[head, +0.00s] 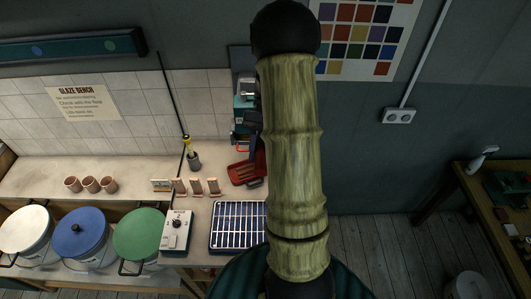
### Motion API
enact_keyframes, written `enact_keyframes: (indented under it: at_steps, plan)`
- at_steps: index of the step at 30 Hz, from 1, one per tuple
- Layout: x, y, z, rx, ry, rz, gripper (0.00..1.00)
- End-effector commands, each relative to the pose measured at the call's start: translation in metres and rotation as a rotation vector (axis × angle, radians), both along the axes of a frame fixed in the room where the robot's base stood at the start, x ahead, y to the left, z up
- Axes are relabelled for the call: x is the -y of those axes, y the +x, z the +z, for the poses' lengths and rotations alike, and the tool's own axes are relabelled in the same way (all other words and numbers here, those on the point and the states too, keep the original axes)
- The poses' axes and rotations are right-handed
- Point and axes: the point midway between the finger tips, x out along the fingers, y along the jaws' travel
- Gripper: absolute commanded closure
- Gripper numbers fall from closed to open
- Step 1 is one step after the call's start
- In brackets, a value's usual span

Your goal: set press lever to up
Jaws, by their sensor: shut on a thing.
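A teal machine (243,117), which looks like the press, stands at the back right end of the bench, partly hidden behind my arm. Small red parts show low on its left side. I cannot make out which part is the lever or how it is set. My bamboo-coloured arm rises through the middle of the head view and covers the machine's right side. My gripper does not show; the arm may hide it.
A red tray (243,173) lies in front of the machine. A wire rack (237,226) and a grey control box (177,231) sit at the bench's front. White, blue (80,232) and green (139,232) lidded buckets stand left.

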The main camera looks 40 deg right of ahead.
Motion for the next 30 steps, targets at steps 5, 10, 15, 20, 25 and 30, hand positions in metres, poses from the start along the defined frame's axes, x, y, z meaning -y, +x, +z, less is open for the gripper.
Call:
enact_keyframes:
  at_steps: [5, 10, 15, 20, 25, 30]
  plan:
    - [-0.0055, 0.0021, 0.0063, -0.013, 0.009, 0.012, 1.00]
    - [-0.0058, 0.0021, 0.0079, -0.013, 0.011, 0.012, 1.00]
    - [-0.0054, 0.0020, 0.0088, -0.013, 0.012, 0.010, 0.71]
    - [-0.0048, 0.0014, 0.0075, -0.014, 0.011, 0.009, 0.51]
    - [-0.0044, 0.0009, 0.0062, -0.015, 0.011, 0.009, 0.51]
    - [-0.0025, 0.0022, 0.0088, -0.015, 0.010, 0.011, 0.51]
